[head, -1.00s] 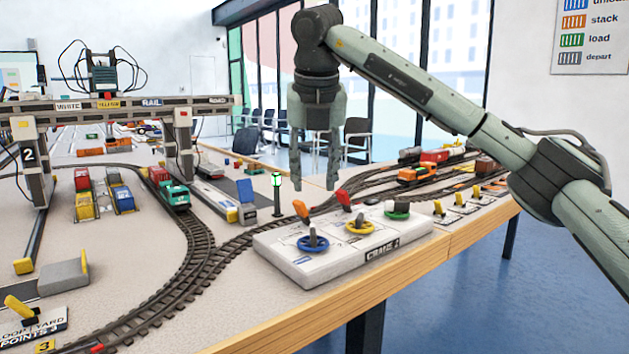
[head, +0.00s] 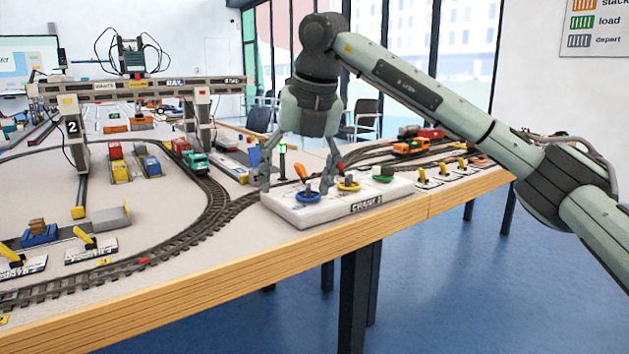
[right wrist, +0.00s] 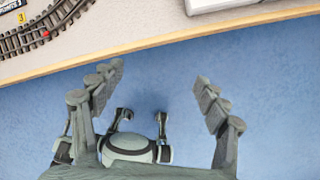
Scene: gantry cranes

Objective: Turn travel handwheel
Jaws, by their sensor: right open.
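A white crane control panel (head: 335,210) lies at the table's front edge in the head view. It carries a blue handwheel (head: 308,197), a yellow handwheel (head: 349,186) and a green handwheel (head: 384,175). I cannot read which one is travel. My right gripper (head: 299,180) points down, open and empty, its fingers overlapping the panel's left half in the picture. In the right wrist view, the right gripper (right wrist: 158,74) shows spread fingers against the blue floor, with only the panel's corner (right wrist: 210,4) at the top. My left gripper is not in view.
Orange (head: 300,172) and red levers stand behind the handwheels. Curved track (head: 205,205) runs left of the panel. A gantry crane (head: 150,88) spans the left side, with a green lamp post (head: 282,160) behind the panel. Open floor (head: 440,270) lies before the table (head: 190,310).

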